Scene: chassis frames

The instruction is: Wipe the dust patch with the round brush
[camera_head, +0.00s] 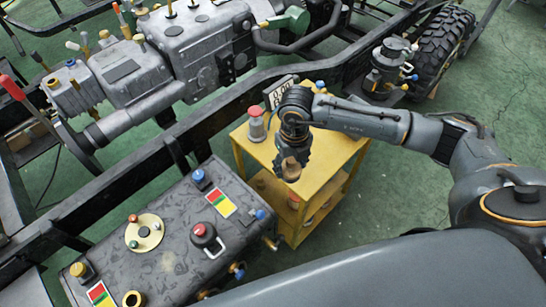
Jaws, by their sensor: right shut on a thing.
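My right gripper (292,154) comes in from the right and points down over the yellow cart. It is shut on a small tan-brown round thing (290,171), which looks like the round brush; the fingers hide part of it. It hangs over the cart's front edge; I cannot tell how far it is from the cart top. A pale, smudged area (168,262) on top of the dark tank (180,222) looks like the dust patch, but its edges are unclear. It lies left of and below the gripper in the picture. My left gripper is not in view.
The yellow cart (348,150) carries a red-topped container (256,125) and a sign (280,92). The tank top has a red-capped knob (204,235), a blue knob (199,177) and a round plate (145,232). Black chassis rails (215,115) run behind.

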